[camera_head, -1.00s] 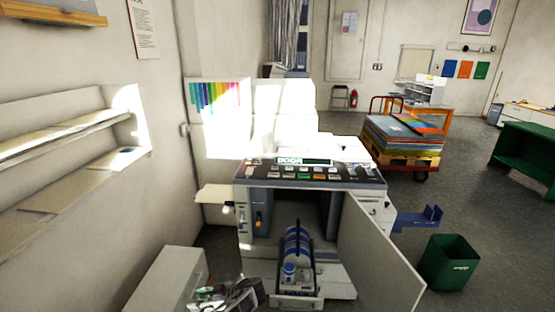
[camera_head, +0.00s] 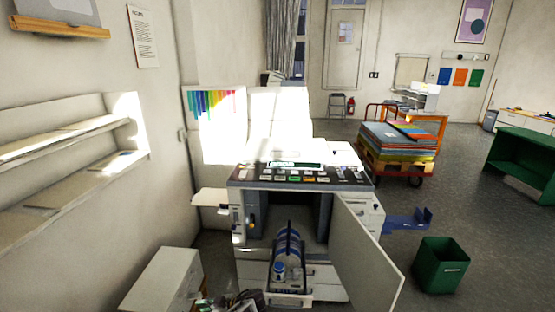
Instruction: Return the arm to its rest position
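A dark and grey jumble of parts, which looks like my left gripper (camera_head: 238,301), shows at the bottom edge, left of centre. It is mostly cut off, and its fingers cannot be made out. I see nothing clearly held in it. My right gripper is not in view. A large printing machine (camera_head: 300,185) stands ahead in the middle. Its front door (camera_head: 365,255) hangs open to the right. A pulled-out drawer unit with a blue-and-white roller part (camera_head: 287,245) sticks out of its open front.
A white cabinet (camera_head: 160,285) stands at the lower left, close beside the gripper. Shelves (camera_head: 65,140) line the left wall. A green bin (camera_head: 441,268) and a loaded pallet cart (camera_head: 400,170) stand to the right. The floor between bin and green table (camera_head: 525,160) is clear.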

